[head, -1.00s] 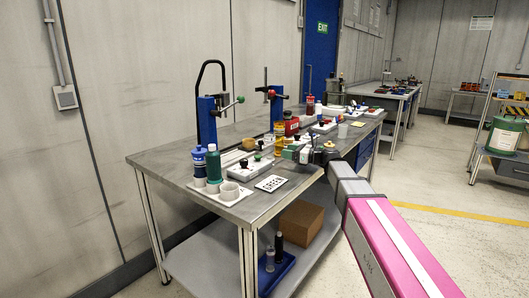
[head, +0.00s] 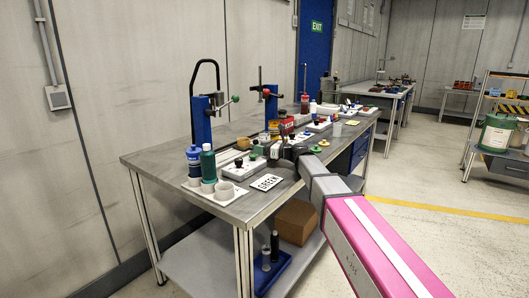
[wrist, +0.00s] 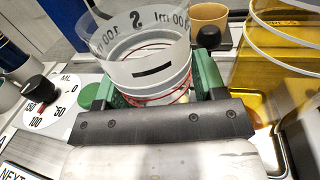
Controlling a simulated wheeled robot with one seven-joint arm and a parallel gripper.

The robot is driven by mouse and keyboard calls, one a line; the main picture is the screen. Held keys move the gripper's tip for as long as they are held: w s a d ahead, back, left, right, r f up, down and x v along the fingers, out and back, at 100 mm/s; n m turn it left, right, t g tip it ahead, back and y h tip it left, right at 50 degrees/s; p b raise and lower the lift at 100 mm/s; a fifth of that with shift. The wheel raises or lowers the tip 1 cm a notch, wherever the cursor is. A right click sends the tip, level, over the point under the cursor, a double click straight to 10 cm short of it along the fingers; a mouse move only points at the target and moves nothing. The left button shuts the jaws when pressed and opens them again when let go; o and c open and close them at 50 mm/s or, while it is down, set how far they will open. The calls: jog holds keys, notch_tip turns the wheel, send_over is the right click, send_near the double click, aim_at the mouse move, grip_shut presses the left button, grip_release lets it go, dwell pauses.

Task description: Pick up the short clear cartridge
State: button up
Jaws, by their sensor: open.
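The short clear cartridge (wrist: 145,50), a transparent cylinder marked "S" and "100 ml", stands between the green fingers of my gripper (wrist: 155,82) in the wrist view. The fingers are open, one on each side of it; whether either touches it I cannot tell. Its lower part shows reddish rings, and its base is partly hidden by my gripper body. In the head view my gripper (head: 284,151) is low over the workbench (head: 160,153), and I cannot make out the cartridge there.
In the wrist view a tall amber-filled cylinder (wrist: 278,75) stands close on the right, and a tan cup (wrist: 209,17) behind. A dial with a black knob (wrist: 41,90) is at left. In the head view, blue (head: 194,160) and green (head: 208,162) bottles stand at the bench's near end.

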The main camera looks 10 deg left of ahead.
jog(key=c, duration=0.7)
jog(key=shift+r, duration=0.2)
